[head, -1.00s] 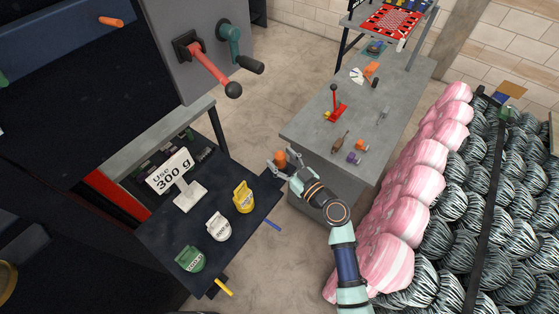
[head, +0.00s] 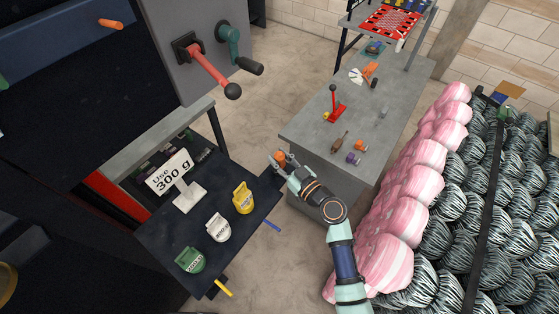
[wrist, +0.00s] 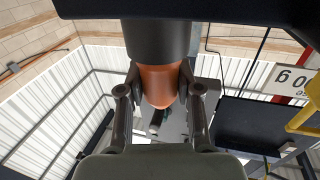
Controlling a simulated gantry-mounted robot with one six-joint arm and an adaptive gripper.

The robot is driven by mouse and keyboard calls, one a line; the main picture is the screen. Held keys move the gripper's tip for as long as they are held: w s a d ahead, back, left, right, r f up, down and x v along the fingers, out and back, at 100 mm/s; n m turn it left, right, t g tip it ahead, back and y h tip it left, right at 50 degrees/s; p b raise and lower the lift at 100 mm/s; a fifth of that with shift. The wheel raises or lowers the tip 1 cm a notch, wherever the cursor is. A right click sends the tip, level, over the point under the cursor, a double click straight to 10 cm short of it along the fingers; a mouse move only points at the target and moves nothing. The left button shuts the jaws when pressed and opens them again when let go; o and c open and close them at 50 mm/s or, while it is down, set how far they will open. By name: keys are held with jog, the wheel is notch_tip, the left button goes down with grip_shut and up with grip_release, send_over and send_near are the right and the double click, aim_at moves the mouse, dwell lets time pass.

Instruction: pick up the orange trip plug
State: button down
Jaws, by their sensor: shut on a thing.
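The orange trip plug (head: 280,156) is a short orange cylinder near the corner of the dark shelf in the head view. In the wrist view the plug (wrist: 158,85) shows large between the two fingers, with a dark cylindrical part directly against it at the top of the picture. My gripper (head: 281,161) is shut on the plug, one finger on each side. In the wrist view my gripper (wrist: 160,90) has both fingertips against its sides. I cannot tell whether the dark part belongs to the plug or to a holder.
The dark shelf (head: 165,240) carries a "Use 300 g" sign (head: 170,172) and green, white and yellow containers. The grey bench (head: 310,125) behind holds a red lever (head: 335,105) and small parts. Pink-striped bundles (head: 395,225) lie right of my arm.

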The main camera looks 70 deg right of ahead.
notch_tip(320, 180, up, 20)
jog(key=p, duration=0.1)
jog(key=shift+f, duration=0.1)
dwell(0.4)
